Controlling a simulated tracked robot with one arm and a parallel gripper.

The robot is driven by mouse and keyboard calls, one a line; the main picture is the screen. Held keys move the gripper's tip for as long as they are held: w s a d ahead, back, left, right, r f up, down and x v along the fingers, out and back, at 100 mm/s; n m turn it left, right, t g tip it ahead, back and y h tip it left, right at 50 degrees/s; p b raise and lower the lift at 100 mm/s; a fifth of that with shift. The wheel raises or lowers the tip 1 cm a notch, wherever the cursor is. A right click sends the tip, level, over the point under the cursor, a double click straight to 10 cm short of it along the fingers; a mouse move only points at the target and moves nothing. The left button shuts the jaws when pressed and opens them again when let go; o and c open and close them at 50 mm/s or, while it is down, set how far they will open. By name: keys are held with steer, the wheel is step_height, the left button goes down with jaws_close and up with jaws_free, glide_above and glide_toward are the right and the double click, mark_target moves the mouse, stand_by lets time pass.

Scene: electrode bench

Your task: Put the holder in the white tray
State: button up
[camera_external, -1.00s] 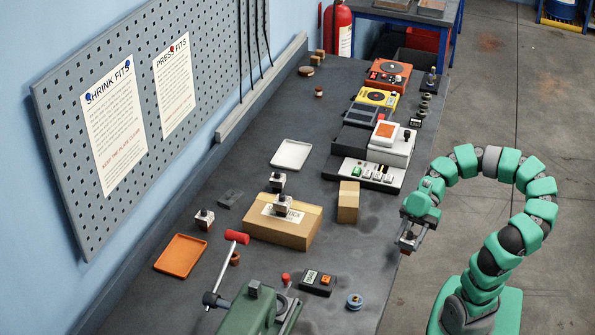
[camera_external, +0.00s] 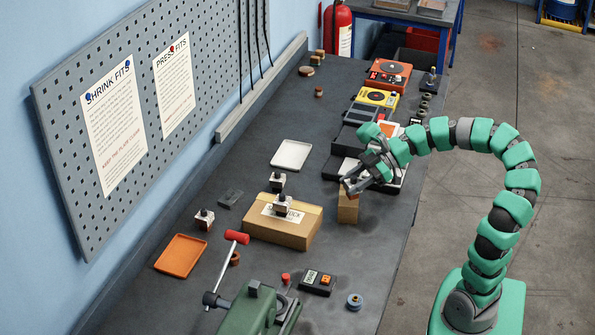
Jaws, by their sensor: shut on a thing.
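The white tray (camera_external: 291,155) lies flat and empty on the bench, left of my gripper. My gripper (camera_external: 352,185) is above the bench, over the small upright cardboard box (camera_external: 348,211), and is shut on a small holder, largely hidden by the fingers. Three similar white-and-dark holders show: one (camera_external: 278,181) stands behind the large cardboard box, one (camera_external: 283,204) on top of that box, and one (camera_external: 204,218) on the bench near the orange tray. I cannot tell whether the held one touches the small box.
The large cardboard box (camera_external: 282,233) stands in front of the white tray. The orange tray (camera_external: 181,254) lies at the left. Devices, among them a yellow unit (camera_external: 377,97), line the right side. A vise (camera_external: 249,309) is at the front. Bench between tray and gripper is clear.

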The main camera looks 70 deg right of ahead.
steer(key=w+d+m+t+h+p, duration=0.4)
steer(key=w+d+m+h, duration=0.5)
steer(key=w+d, duration=0.95)
steer(key=m+g+h, duration=0.5)
steer(key=m+h, duration=0.3)
steer(key=h, duration=0.1)
glide_above(291, 156)
step_height(291, 156, down, 10)
steer(key=shift+r+b, duration=0.25)
steer(key=shift+b, duration=0.05)
steer(key=shift+s, duration=0.1)
steer(key=o, duration=1.3)
